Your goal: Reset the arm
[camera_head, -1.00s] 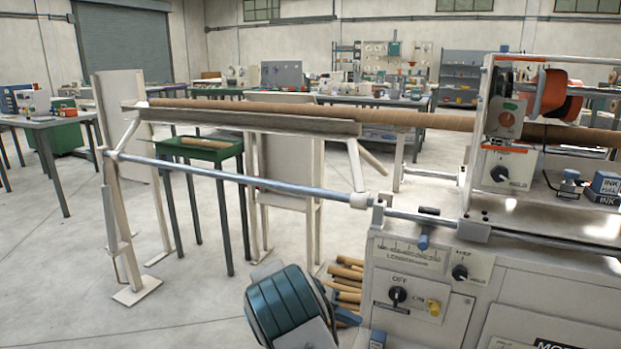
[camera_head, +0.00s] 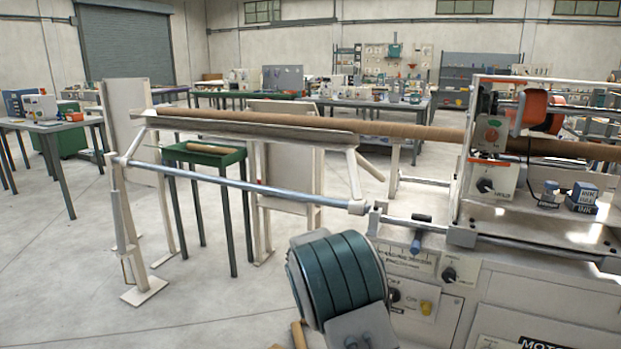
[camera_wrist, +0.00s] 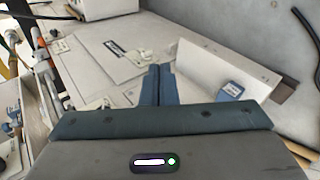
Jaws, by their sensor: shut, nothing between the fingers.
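My gripper (camera_wrist: 158,86) shows in the wrist view with its two dark fingers pressed together and nothing between them. It is above the grey-white panels of the winding machine (camera_wrist: 115,65). In the head view my arm's dark teal ribbed link (camera_head: 342,275) rises at the bottom centre, in front of the machine's control panel, and hides part of it. The gripper itself does not show in the head view.
The spiral winder (camera_head: 520,285) fills the right side. A long brown tube (camera_head: 330,122) runs left from it above a trough (camera_head: 255,130). A steel bar (camera_head: 240,184) lies below. A green table (camera_head: 205,158) stands behind. The floor at left front is clear.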

